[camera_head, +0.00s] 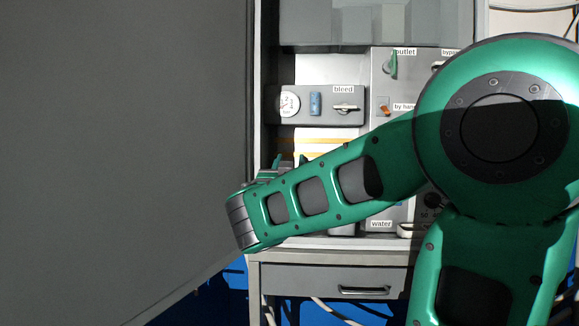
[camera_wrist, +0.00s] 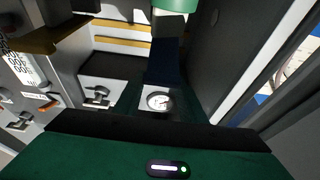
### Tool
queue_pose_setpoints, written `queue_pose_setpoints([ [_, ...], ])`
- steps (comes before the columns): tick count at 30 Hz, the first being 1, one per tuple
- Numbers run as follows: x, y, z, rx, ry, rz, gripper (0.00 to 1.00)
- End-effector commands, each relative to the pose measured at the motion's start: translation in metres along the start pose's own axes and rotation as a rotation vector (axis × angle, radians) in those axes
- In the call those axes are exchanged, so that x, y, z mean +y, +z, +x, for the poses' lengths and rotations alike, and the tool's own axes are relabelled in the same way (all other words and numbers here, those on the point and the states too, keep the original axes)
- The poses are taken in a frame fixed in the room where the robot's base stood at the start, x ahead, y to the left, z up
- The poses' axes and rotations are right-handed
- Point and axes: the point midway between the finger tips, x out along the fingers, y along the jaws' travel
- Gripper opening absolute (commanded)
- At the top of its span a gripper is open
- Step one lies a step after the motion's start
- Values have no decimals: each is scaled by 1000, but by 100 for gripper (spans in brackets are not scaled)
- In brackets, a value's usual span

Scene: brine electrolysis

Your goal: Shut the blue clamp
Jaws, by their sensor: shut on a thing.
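The blue clamp (camera_head: 315,103) is a small upright blue piece on the grey bleed panel (camera_head: 345,118). It sits between a round gauge (camera_head: 288,104) and the bleed tap (camera_head: 344,107). No finger covers it in the head view. My arm hides most of my gripper in the head view. The green hand of my gripper (camera_wrist: 150,148) fills the bottom of the wrist view. The gauge (camera_wrist: 158,99) shows just beyond the hand.
A large grey panel (camera_head: 120,130) fills the left. My arm crosses in front of the lower apparatus. Right of the bleed panel is a box with the outlet tap (camera_head: 391,65) and an orange switch (camera_head: 383,106). A drawer (camera_head: 335,282) is below.

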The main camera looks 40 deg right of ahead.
Motion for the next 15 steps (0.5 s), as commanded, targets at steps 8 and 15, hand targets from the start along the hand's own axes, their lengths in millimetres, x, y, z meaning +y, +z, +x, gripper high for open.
queue_pose_setpoints([
  [8, -4, -1, -1, 1, -9, 4, 56],
  [15, -1, 0, -1, 0, -3, 1, 56],
])
